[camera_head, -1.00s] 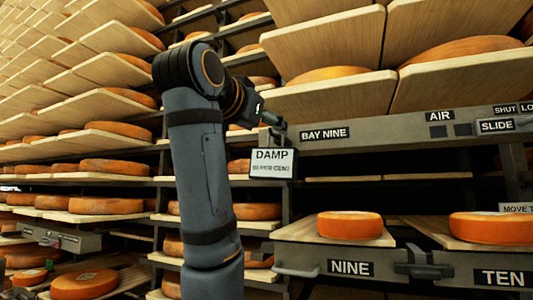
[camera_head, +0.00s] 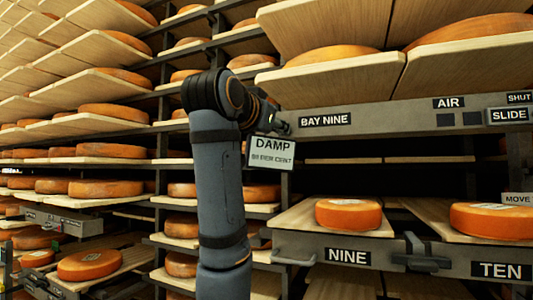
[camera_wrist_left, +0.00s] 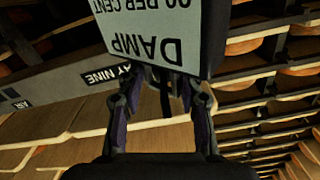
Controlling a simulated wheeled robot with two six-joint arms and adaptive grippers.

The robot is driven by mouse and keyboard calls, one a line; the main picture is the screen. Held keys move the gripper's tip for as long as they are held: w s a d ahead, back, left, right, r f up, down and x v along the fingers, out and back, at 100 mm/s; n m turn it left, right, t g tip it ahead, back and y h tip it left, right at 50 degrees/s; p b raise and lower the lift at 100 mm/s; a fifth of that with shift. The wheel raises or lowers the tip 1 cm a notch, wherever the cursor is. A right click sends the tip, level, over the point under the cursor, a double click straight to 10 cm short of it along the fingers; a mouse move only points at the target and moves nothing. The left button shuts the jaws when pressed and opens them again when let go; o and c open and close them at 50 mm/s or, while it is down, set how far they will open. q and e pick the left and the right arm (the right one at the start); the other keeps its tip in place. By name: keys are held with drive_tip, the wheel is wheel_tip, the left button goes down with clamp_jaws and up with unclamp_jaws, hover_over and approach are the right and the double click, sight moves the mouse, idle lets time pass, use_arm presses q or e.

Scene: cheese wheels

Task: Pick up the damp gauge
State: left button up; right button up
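The damp gauge (camera_head: 269,154) is a small pale plate with dark edges, marked DAMP and a per cent reading. It hangs near the left end of the BAY NINE rail, slightly tilted in the head view. My left gripper (camera_head: 281,125) is at its top edge, partly hidden by my arm. In the left wrist view the gauge (camera_wrist_left: 150,25) appears upside down, close in front of the gripper (camera_wrist_left: 163,82). The fingers stand apart, with a dark narrow part between them; contact is unclear. My right gripper is not in view.
The BAY NINE rail (camera_head: 400,122) runs right of the gauge, with boards above it. Below are board NINE (camera_head: 290,218) with an orange cheese wheel (camera_head: 348,214) and another wheel (camera_head: 495,218) above the TEN label. Racks of cheese fill the left.

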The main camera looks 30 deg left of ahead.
use_arm(q)
drive_tip(key=shift+s, duration=0.1)
clamp_jaws()
drive_tip(key=shift+r, duration=0.15)
